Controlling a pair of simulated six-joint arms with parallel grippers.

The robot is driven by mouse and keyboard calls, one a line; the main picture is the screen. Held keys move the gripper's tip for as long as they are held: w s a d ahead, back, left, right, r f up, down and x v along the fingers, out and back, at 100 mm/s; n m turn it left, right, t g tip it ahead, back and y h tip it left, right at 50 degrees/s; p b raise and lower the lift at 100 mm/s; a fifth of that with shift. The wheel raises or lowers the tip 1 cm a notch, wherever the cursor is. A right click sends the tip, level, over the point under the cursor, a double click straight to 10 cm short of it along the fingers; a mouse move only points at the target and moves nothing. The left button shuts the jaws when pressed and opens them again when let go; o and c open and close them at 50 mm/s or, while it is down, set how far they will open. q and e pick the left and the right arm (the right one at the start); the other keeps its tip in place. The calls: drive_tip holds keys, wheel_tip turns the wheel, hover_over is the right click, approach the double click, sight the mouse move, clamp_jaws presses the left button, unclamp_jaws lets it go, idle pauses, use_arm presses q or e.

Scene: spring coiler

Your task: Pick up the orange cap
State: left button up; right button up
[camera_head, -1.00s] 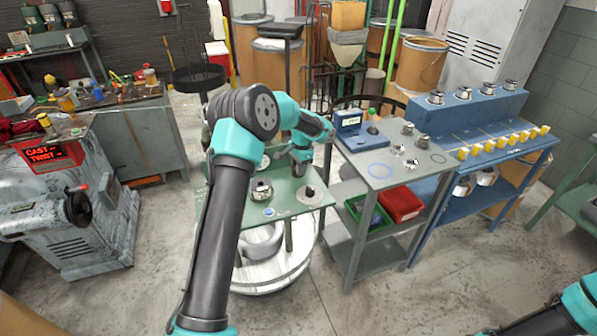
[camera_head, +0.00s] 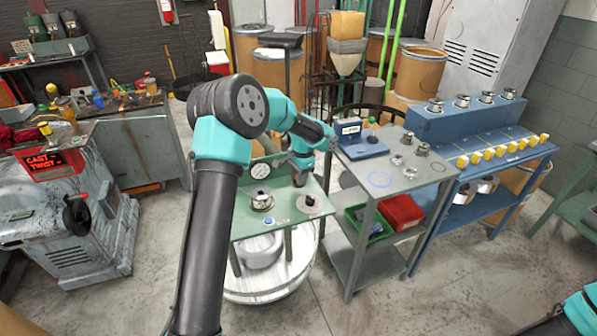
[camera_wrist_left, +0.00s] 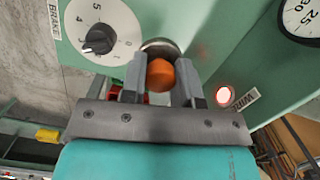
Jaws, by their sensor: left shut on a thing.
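The orange cap (camera_wrist_left: 160,75) is a small rounded knob in the left wrist view, in front of a round metal part on the green panel (camera_wrist_left: 225,50). My left gripper (camera_wrist_left: 158,80) has a finger on each side of the cap and is shut on it. In the head view my left gripper (camera_head: 301,176) points down over the green machine top (camera_head: 285,222), and the cap cannot be made out there. I cannot tell whether the cap is clear of the metal part. Of my right arm only a link shows at the lower right corner; its gripper is out of view.
To the right stand a grey cart (camera_head: 385,172) with bins and a blue bench (camera_head: 500,148) with yellow blocks. Grey floor is open in front.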

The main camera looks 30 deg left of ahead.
use_arm(q)
drive_tip(key=s+d, duration=0.2)
drive_tip(key=s, duration=0.1)
drive_tip(key=s+d, duration=0.2)
drive_tip(key=s, duration=0.1)
drive_tip(key=s+d+r, duration=0.1)
drive_tip(key=s, duration=0.2)
drive_tip(key=shift+s+d, duration=0.2)
drive_tip(key=shift+d, duration=0.2)
drive_tip(key=shift+s+a+r, duration=0.2)
drive_tip(key=shift+s+r, duration=0.15)
drive_tip(key=shift+s, duration=0.05)
drive_tip(key=s+a+r, duration=0.1)
drive_tip(key=s+r, duration=0.1)
drive_tip(key=s, duration=0.4)
drive_tip(key=s+a+r, duration=0.2)
drive_tip(key=s+r, duration=0.1)
drive_tip(key=s, duration=0.4)
drive_tip(key=shift+r, duration=0.15)
drive_tip(key=w+a+f, duration=0.1)
drive_tip(key=w+a, duration=0.9)
drive_tip(key=w, duration=0.2)
drive_tip(key=shift+a+f, duration=0.25)
drive_tip(key=shift+a, duration=0.1)
